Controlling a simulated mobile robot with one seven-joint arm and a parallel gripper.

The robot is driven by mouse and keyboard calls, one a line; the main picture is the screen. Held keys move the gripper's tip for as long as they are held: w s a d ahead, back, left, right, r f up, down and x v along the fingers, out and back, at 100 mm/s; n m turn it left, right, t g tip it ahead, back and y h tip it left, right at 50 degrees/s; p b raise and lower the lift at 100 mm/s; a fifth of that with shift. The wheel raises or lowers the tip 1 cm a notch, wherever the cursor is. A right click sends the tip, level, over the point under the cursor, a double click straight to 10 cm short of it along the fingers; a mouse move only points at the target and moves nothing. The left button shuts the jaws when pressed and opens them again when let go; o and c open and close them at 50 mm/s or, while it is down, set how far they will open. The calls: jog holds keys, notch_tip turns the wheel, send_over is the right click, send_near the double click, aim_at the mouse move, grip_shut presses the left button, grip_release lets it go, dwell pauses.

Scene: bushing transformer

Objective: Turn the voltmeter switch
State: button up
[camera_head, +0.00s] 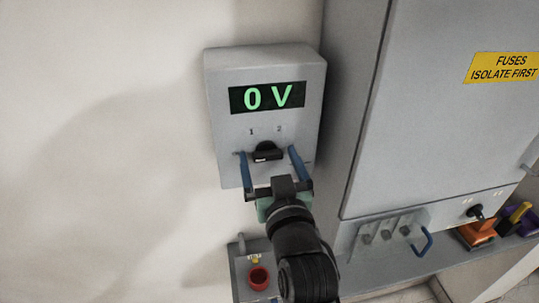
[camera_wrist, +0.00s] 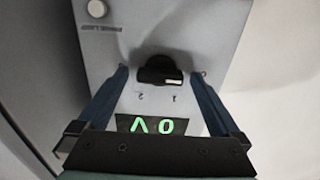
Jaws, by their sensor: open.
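The voltmeter (camera_head: 222,120) is a grey wall box in the head view. Its green display (camera_head: 267,96) reads 0 V. Below the display, the black rotary switch (camera_head: 266,151) sits under the marks 1 and 2. My gripper (camera_head: 268,154) is open, its two blue fingers on either side of the switch with gaps. In the wrist view the box looks upside down, and the switch (camera_wrist: 160,70) lies between the fingertips of my gripper (camera_wrist: 163,72). The white mark on the knob is towards the side of the 1. I cannot tell whether the fingertips touch the box face.
A large grey cabinet (camera_head: 420,110) with a yellow fuses sign (camera_head: 503,67) stands close to the right. A small box with a red button (camera_head: 258,278) is below. Fuse holders (camera_head: 385,232) and coloured items (camera_head: 478,234) are at lower right. Bare wall (camera_head: 90,150) fills the left.

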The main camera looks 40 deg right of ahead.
jog(key=c, duration=1.4)
jog(key=shift+m, duration=0.3)
jog(key=m+p, duration=0.1)
jog(key=m, duration=0.4)
jog(key=m+p, duration=0.1)
jog(key=m, duration=0.5)
jog(key=shift+f+p, duration=0.1)
jog(key=shift+p, duration=0.3)
jog(key=shift+d, duration=0.1)
